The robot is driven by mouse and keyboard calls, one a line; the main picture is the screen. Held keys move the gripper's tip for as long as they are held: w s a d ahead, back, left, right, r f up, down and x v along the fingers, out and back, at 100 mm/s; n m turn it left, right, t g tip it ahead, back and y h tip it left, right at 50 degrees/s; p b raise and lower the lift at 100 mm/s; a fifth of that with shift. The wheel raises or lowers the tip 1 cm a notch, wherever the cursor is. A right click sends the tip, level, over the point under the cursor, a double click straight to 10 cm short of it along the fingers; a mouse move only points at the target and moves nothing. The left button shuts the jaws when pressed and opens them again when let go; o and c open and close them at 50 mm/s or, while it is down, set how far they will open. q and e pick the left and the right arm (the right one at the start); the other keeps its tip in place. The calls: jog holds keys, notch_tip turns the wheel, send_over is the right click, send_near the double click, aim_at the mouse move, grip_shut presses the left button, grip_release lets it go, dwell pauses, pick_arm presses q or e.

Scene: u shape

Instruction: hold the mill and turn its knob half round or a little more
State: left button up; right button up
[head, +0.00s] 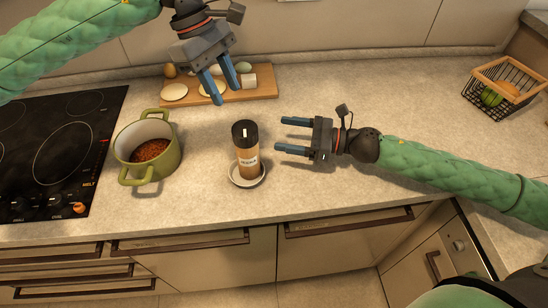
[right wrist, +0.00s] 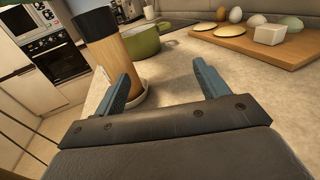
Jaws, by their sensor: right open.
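The mill (head: 247,160) stands upright on a white saucer (head: 262,180) on the counter. It has a tan body with a label and a black knob (head: 245,130) on top with a white mark. My left gripper (head: 215,85) is above and behind the mill, apart from it, with its fingers spread and empty. My right gripper (head: 285,135) is open and empty to the right of the mill, its fingers pointing at it without touching. The right wrist view shows the mill (right wrist: 116,55) beyond the left finger, partly hidden by it.
A green pot (head: 176,150) with brown contents stands left of the mill, beside the black cooktop (head: 60,140). A wooden board (head: 262,90) with eggs and round pieces lies behind. A wire basket (head: 500,85) is at the far right. The counter between right arm and board is clear.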

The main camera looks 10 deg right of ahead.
jog(key=n+g, duration=0.2)
send_near(241, 157)
jog(key=w+a+f, duration=0.1)
jog(key=w+f, duration=0.1)
jog(key=w+a+f, duration=0.1)
jog(key=shift+a+f, duration=0.3)
jog(key=shift+f, duration=0.1)
jog(key=shift+x, duration=3.75)
jog(key=shift+r, duration=0.1)
jog(key=c, duration=1.4)
jog(key=shift+o, duration=0.2)
